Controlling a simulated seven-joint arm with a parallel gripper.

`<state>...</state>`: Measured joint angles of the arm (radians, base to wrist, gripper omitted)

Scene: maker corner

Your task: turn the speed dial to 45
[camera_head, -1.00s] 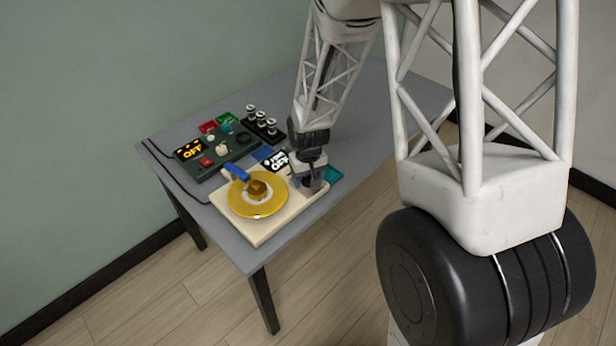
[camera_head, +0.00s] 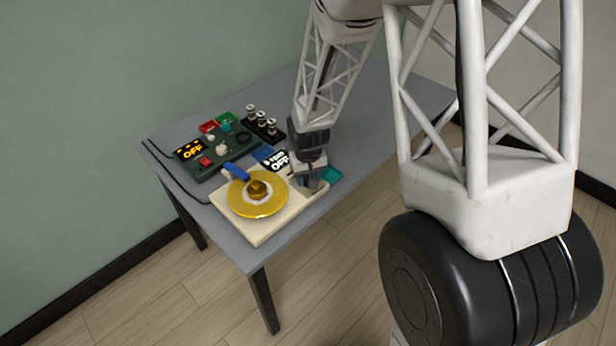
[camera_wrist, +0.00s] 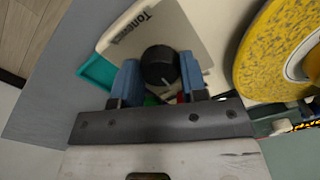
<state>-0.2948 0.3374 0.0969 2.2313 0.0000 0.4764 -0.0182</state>
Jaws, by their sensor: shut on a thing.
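A cream turntable (camera_head: 257,232) with a yellow record (camera_head: 243,209) stands on the table. My gripper (camera_head: 310,185) is low over its right end. In the wrist view, its two blue-grey fingers (camera_wrist: 159,78) stand either side of a round black dial (camera_wrist: 158,62) and are shut on it. A pale mark shows on the dial, but I cannot read a setting. Printing beside it begins "Tone"; the rest is unclear. In the head view, my gripper hides the dial. A small display (camera_head: 276,160) behind the turntable shows text with "OFF".
A dark green control box (camera_head: 228,151) with an orange "OFF" display (camera_head: 189,149) sits behind the turntable. A black stand with several white-topped pieces (camera_head: 262,125) is beside it. A teal item (camera_head: 332,175) lies right of my gripper. The grey table (camera_head: 375,110) is clear at right.

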